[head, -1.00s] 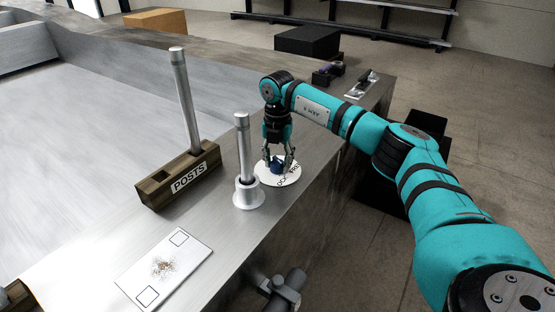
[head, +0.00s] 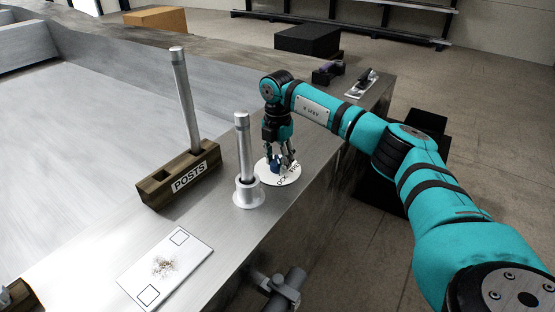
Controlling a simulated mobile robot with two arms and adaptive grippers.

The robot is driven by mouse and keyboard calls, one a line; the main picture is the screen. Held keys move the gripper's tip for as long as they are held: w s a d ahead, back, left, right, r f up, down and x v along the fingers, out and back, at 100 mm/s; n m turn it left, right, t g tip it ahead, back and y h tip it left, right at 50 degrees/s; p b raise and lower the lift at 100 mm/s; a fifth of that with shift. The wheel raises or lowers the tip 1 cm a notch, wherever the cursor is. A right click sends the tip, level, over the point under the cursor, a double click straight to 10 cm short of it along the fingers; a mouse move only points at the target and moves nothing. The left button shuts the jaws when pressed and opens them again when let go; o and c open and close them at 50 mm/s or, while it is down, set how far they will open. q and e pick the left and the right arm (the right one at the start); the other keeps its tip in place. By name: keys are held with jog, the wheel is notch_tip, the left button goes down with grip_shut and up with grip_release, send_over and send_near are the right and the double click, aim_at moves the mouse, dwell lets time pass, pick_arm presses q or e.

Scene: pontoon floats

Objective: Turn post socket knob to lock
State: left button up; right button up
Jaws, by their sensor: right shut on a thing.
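The blue knob (head: 275,166) sits on a round white plate with black lettering (head: 289,178) on the metal ledge. My right gripper (head: 278,164) points down over the plate and is shut on the knob, its fingers hiding much of it. The post socket (head: 247,194), a pale flanged collar, stands just left of the plate. A metal post (head: 242,145) stands upright in it. My left gripper is out of view.
A wooden block marked POSTS (head: 162,186) holds another metal post (head: 185,100). A white card with a brown speckled patch (head: 187,248) lies at the front. A dark box (head: 308,41) and a purple-black item (head: 328,72) are farther back. The ledge drops to the floor at right.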

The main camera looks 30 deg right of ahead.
aim_at(278, 159)
jog(key=shift+r, duration=0.15)
jog(key=o, duration=1.2)
notch_tip(278, 159, up, 12)
jog(key=shift+f, duration=0.1)
